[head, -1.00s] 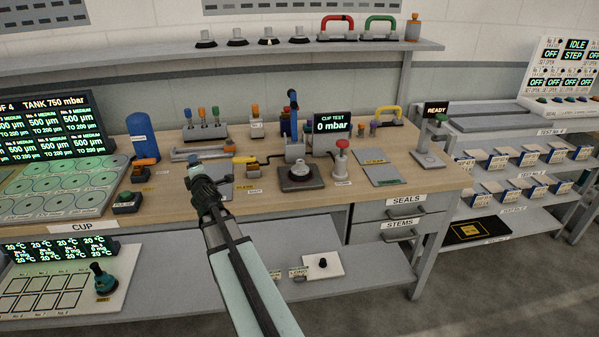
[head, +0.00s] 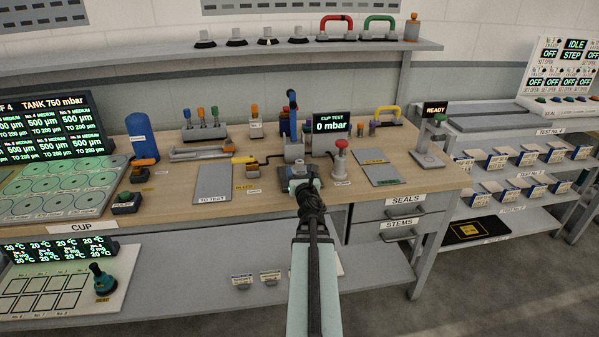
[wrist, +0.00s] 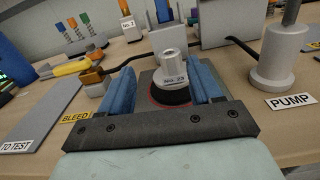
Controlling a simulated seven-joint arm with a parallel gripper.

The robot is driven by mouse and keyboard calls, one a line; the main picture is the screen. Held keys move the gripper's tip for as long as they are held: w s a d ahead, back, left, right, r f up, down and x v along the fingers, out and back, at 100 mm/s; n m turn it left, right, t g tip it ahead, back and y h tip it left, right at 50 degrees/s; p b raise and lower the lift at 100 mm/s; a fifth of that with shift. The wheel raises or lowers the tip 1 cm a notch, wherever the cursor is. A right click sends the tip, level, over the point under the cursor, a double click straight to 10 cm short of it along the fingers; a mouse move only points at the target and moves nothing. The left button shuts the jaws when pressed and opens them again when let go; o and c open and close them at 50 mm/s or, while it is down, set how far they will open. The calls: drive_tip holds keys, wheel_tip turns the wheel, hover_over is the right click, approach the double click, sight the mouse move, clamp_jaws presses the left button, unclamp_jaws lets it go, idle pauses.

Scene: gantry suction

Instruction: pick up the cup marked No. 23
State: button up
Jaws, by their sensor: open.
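The cup marked No. 23 (wrist: 172,70) shows in the wrist view as a light grey stem on a dark round base. It stands upright on a dark square plate (wrist: 146,82). My gripper (wrist: 162,85) is open, with one blue finger to the left of the cup and one to the right. The cup appears between the fingers; I cannot tell whether either finger touches it.
A white post with a red knob (head: 340,158) stands close to the right, by the PUMP label (wrist: 290,101). A yellow-handled valve (head: 245,162) and the BLEED label lie to the left. A grey TO TEST plate (head: 213,182) is bare. A black hose (wrist: 125,60) runs behind.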

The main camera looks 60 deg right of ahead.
sight(300, 161)
drive_tip(key=shift+s+d, duration=0.2)
drive_tip(key=shift+s, duration=0.25)
drive_tip(key=shift+d+n, duration=0.25)
drive_tip(key=shift+n, duration=0.05)
drive_tip(key=shift+x, duration=3.55)
drive_tip(key=shift+f, duration=0.1)
drive_tip(key=shift+c, duration=0.3)
clamp_jaws()
